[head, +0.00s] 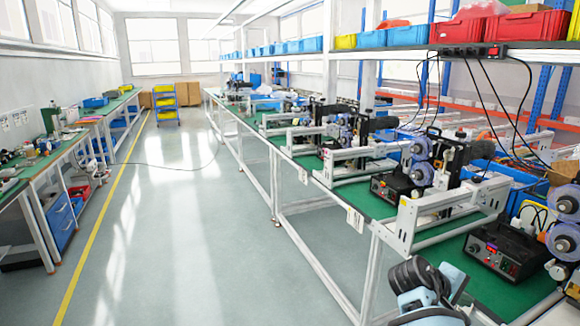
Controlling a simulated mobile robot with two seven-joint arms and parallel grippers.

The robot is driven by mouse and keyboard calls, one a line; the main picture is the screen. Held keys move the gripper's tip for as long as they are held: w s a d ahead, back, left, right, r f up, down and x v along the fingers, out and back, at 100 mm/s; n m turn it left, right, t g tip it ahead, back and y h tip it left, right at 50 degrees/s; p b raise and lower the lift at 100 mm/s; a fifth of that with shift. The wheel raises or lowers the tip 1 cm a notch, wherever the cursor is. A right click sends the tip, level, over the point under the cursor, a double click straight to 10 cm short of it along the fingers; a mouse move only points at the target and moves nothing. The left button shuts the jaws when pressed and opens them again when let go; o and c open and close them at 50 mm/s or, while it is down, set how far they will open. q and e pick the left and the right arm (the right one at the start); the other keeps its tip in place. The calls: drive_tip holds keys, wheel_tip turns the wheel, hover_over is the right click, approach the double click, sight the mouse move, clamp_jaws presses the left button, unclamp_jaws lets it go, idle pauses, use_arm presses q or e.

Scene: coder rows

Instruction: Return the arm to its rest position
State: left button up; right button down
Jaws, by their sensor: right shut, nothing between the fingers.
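My right arm shows at the bottom of the head view, right of centre, with its blue and grey links folded close to the frame's lower edge. My left arm and left gripper are not in view.
A coder machine (505,245) and white frames (408,222) line the right bench. Bins, including a red one (527,26), sit on the shelf above. A second bench (38,165) runs along the left. The floor aisle (190,220) between is clear except for a thin cable.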

drive_tip(key=s+d+f+g+h, duration=0.15)
drive_tip(key=s+d, duration=0.25)
drive_tip(key=d, duration=0.4)
drive_tip(key=s+d+g+h, duration=0.1)
drive_tip(key=s+d+h, duration=0.25)
drive_tip(key=d, duration=0.45)
drive_tip(key=w+a+f+n+t+y, duration=0.1)
drive_tip(key=w+a+f+t+y, duration=0.1)
drive_tip(key=w+a+t+y, duration=0.3)
drive_tip(key=w+a+f+t+y, duration=0.25)
drive_tip(key=w+t, duration=0.25)
drive_tip(key=w, duration=0.3)
drive_tip(key=w+a+r+m+t+y, duration=0.3)
drive_tip(key=w+a+r+t+y, duration=0.3)
drive_tip(key=a, duration=0.3)
drive_tip(key=s+a+f+g+y, duration=0.1)
drive_tip(key=s+a+f+y, duration=0.1)
drive_tip(key=s+a+f, duration=0.5)
drive_tip(key=s+a+f+g+y, duration=0.1)
drive_tip(key=s+a+f+g, duration=0.15)
drive_tip(key=s+f, duration=0.85)
drive_tip(key=s+a+f+g, duration=0.1)
drive_tip(key=s+a+f, duration=0.1)
drive_tip(key=s, duration=0.7)
drive_tip(key=s+a+f+g+y, duration=0.1)
drive_tip(key=s+a+f, duration=0.2)
drive_tip(key=s, duration=0.6)
drive_tip(key=s+a+f, duration=0.3)
drive_tip(key=s, duration=0.5)
drive_tip(key=shift+s+a+g, duration=0.4)
